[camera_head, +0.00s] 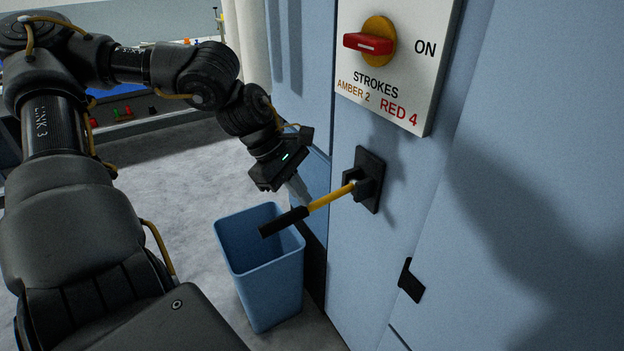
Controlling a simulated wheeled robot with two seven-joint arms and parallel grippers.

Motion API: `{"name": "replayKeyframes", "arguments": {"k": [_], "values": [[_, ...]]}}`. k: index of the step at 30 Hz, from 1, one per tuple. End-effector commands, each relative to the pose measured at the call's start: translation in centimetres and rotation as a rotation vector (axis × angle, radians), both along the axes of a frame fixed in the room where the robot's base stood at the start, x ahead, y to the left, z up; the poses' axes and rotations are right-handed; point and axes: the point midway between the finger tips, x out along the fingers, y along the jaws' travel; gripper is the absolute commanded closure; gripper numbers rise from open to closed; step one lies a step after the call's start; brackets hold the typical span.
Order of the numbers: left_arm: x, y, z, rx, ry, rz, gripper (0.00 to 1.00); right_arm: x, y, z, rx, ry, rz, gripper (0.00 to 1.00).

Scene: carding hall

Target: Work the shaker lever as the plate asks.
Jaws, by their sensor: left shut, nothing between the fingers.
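The lever (328,198) has a yellow shaft and a black grip (283,222). It comes out of a black mount (366,182) on the blue machine wall and slants down to the left. The white plate (412,70) above reads "ON", "STROKES", "AMBER 2" and "RED 4". A red knob (368,43) on a yellow-amber disc sits on it, its bar nearly level. My left gripper (301,194) is shut and empty, fingers pointing down close to the shaft. I cannot tell whether they touch it. My right gripper is out of view.
A blue open bin (262,268) stands on the floor under the lever's grip. A small black catch (410,281) juts from the machine wall at lower right. A bench (150,120) with small coloured items is at the back left. The grey floor between is clear.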

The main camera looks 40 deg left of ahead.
Motion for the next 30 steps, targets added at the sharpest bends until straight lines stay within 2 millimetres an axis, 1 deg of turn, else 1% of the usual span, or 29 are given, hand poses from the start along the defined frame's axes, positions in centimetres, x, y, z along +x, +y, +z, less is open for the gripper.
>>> {"name": "replayKeyframes", "arguments": {"k": [1,19,30], "values": [[-0.3,0.1,-0.3,0.002,0.010,0.000,1.00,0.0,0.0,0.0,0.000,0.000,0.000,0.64],[-0.3,0.1,-0.4,0.002,0.010,0.000,1.00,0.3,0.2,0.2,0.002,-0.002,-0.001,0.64],[0.5,-0.2,1.6,0.002,0.005,-0.001,1.00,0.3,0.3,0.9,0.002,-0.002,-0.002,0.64]]}}
